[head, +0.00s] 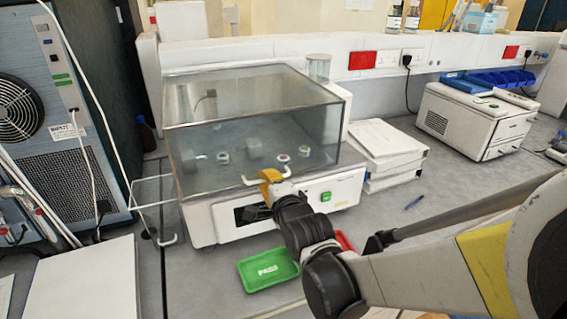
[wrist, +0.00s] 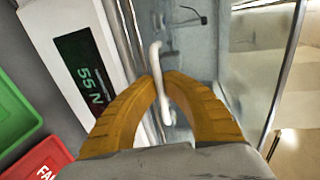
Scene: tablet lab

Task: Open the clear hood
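The clear hood (head: 240,125) is a grey-tinted see-through box, down on the white tester (head: 345,190), with its front lower edge at the tester's top. A white bar handle (head: 285,172) sits at that front edge; it also shows in the wrist view (wrist: 156,62). My gripper (head: 270,176) is at the handle. In the wrist view, my gripper's yellow fingers (wrist: 162,86) are closed in on the handle from both sides, with the bar between the fingertips. Small round pieces (head: 283,157) show through the hood.
A green PASS tray (head: 268,271) and a partly hidden red tray (head: 344,240) lie in front of the tester.

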